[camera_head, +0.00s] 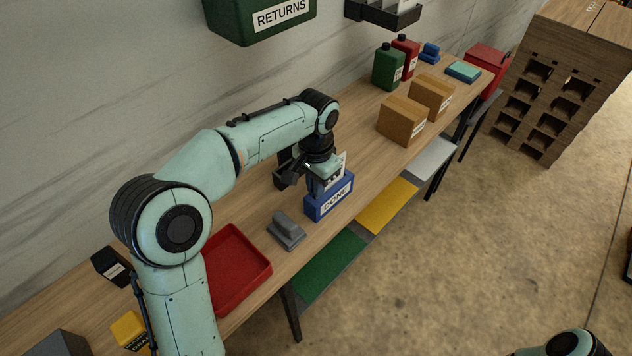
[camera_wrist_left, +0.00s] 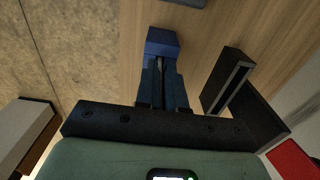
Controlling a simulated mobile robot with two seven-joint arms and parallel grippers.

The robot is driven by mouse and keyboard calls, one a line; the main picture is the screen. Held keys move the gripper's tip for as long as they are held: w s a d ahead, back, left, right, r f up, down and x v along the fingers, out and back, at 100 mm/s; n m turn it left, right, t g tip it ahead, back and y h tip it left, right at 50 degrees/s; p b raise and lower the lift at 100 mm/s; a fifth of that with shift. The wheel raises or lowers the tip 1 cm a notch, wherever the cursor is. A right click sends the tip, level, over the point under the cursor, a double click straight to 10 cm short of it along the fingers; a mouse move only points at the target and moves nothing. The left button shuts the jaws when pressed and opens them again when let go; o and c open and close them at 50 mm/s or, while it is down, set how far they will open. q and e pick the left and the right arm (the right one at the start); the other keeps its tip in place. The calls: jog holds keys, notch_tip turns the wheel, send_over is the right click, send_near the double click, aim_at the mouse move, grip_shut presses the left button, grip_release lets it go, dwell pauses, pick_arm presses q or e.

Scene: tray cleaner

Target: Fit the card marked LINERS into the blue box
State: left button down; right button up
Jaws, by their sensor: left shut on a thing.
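The blue box (camera_head: 314,210), labelled DONE, stands on the bench near its front edge. Its blue end also shows in the left wrist view (camera_wrist_left: 162,38). My left gripper (camera_head: 322,184) points down at the top of the box and is shut on a thin white card (camera_head: 342,162). The card stands upright. Its marking is too small to read, and its lower part is hidden, so I cannot tell whether it is inside the box. In the left wrist view the closed fingers (camera_wrist_left: 163,80) reach over the box. My right gripper is out of view.
A dark holder (camera_head: 282,176) stands just behind the blue box; it also shows in the wrist view (camera_wrist_left: 228,82). A grey block (camera_head: 286,233) and a red tray (camera_head: 238,268) lie to the left. Cardboard boxes (camera_head: 402,122) stand to the right. A green RETURNS bin (camera_head: 232,22) hangs above.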

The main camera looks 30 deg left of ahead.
pick_arm(q)
jog(key=shift+f+b, duration=0.3)
jog(key=shift+f, duration=0.4)
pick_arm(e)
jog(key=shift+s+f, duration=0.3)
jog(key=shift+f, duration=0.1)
pick_arm(q)
jog(key=c, duration=1.2)
grip_release()
jog(key=shift+o, duration=0.2)
notch_tip(320, 180, up, 13)
jog(key=p, duration=0.3)
jog(key=shift+r, duration=0.2)
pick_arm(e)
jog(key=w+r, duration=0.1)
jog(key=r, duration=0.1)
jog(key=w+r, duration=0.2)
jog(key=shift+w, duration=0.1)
